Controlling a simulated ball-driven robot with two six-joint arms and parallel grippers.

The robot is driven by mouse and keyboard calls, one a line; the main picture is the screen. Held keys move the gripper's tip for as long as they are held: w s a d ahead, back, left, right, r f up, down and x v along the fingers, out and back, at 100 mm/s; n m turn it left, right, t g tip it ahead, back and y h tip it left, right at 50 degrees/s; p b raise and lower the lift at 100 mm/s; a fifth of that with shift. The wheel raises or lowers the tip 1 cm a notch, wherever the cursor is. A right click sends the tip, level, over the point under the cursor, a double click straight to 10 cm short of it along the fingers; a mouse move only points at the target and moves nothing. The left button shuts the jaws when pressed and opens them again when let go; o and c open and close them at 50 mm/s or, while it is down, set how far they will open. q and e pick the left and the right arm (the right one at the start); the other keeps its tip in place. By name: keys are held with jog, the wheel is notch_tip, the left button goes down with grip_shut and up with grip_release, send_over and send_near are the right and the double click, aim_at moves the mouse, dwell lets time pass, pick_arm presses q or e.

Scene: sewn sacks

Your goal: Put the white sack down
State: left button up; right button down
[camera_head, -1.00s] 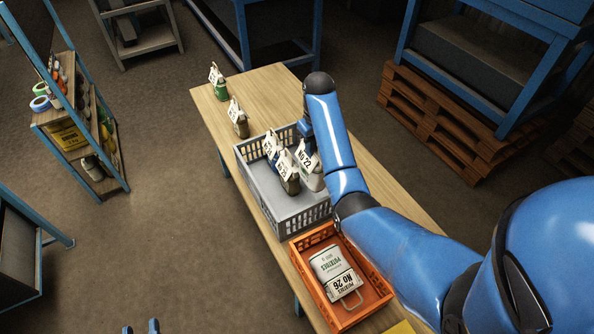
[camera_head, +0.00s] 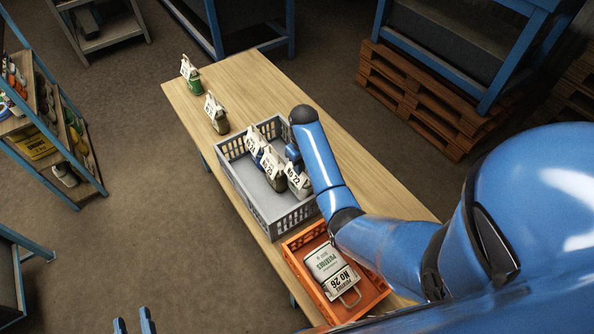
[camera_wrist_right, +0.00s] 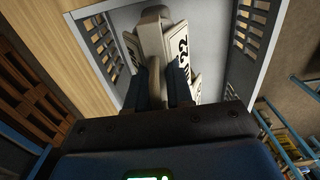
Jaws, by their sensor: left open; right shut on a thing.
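The white sack (camera_head: 299,184), with a "No 22" label, is in the near right part of the grey crate (camera_head: 233,194). My right gripper (camera_head: 292,153) is shut on its top. In the right wrist view the fingers (camera_wrist_right: 164,88) close on the pale sack (camera_wrist_right: 152,35), with crate walls on both sides. I cannot tell whether its base touches the crate floor. A blue sack (camera_head: 253,143) and an olive sack (camera_head: 273,167) stand beside it. My left gripper (camera_head: 134,325) is open and empty at the bottom edge, away from the table.
An orange crate (camera_head: 378,291) holds a flat-lying "No 26" potato sack (camera_head: 329,268). A green sack (camera_head: 192,76) and a brown sack (camera_head: 215,114) stand on the wooden table (camera_head: 245,80) beyond the grey crate. A shelf rack (camera_head: 75,160) stands at left; pallets (camera_head: 410,100) lie at upper right.

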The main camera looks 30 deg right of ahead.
aim_at(302, 177)
jog(key=shift+f, duration=0.8)
jog(key=shift+s+f+b, duration=0.35)
jog(key=shift+f, duration=0.15)
notch_tip(302, 177, down, 3)
jog(key=shift+w+f+b, duration=0.1)
jog(key=shift+w+b, duration=0.05)
jog(key=shift+b, duration=1)
jog(key=shift+w+f, duration=0.15)
jog(key=shift+w, duration=0.05)
pick_arm(q)
jog(key=f, duration=0.1)
jog(key=w+f, duration=0.1)
jog(key=f, duration=0.1)
jog(key=shift+w+a, duration=0.3)
jog(key=shift+w, duration=0.1)
jog(key=shift+s, duration=0.1)
pick_arm(e)
jog(key=shift+s, duration=0.15)
pick_arm(q)
jog(key=shift+s, duration=0.15)
pick_arm(e)
jog(key=shift+s, duration=0.15)
jog(key=c, duration=1.3)
grip_release()
jog(key=o, duration=0.3)
